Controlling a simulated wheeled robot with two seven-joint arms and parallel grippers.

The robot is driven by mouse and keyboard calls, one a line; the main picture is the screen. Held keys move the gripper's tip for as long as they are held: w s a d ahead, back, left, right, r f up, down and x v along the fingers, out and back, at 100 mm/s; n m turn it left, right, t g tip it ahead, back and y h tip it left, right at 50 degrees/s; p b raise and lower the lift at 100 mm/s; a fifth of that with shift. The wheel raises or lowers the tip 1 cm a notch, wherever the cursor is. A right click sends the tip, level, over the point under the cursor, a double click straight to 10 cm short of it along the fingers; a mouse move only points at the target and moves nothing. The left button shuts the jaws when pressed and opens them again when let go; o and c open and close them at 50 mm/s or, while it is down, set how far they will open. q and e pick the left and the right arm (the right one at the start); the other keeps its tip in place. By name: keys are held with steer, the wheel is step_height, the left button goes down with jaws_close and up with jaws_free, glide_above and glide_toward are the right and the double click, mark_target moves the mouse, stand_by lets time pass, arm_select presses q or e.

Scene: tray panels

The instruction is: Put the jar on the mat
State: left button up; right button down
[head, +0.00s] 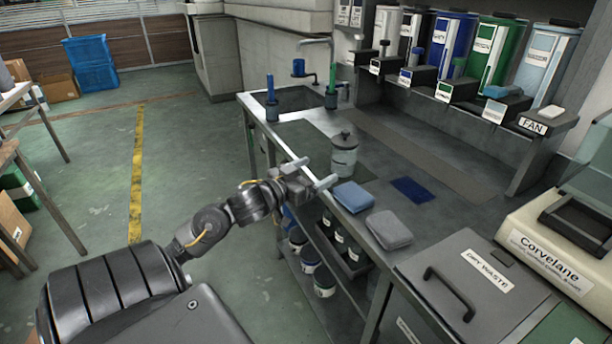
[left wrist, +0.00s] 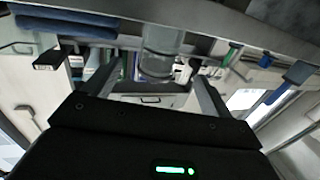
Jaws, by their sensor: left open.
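The jar (head: 344,158), a grey see-through cylinder with a dark knobbed lid, stands upright on the bench near its front edge. A flat dark blue mat (head: 412,190) lies bare on the bench, right of the jar. My left gripper (head: 314,172) is open and empty at the bench's front edge, its fingers pointing toward the jar. In the left wrist view the jar (left wrist: 160,52) shows between and beyond the open fingers (left wrist: 148,88); contact is not visible. My right gripper is out of view.
A blue folded cloth (head: 353,196) and a grey one (head: 388,230) lie at the bench edge right of my gripper. A blue-handled tool (head: 271,90) stands left. Dispensers (head: 494,50) line the back. Several jars (head: 324,280) sit on the lower shelf.

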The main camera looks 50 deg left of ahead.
arm_select(q)
steer(key=s, duration=0.3)
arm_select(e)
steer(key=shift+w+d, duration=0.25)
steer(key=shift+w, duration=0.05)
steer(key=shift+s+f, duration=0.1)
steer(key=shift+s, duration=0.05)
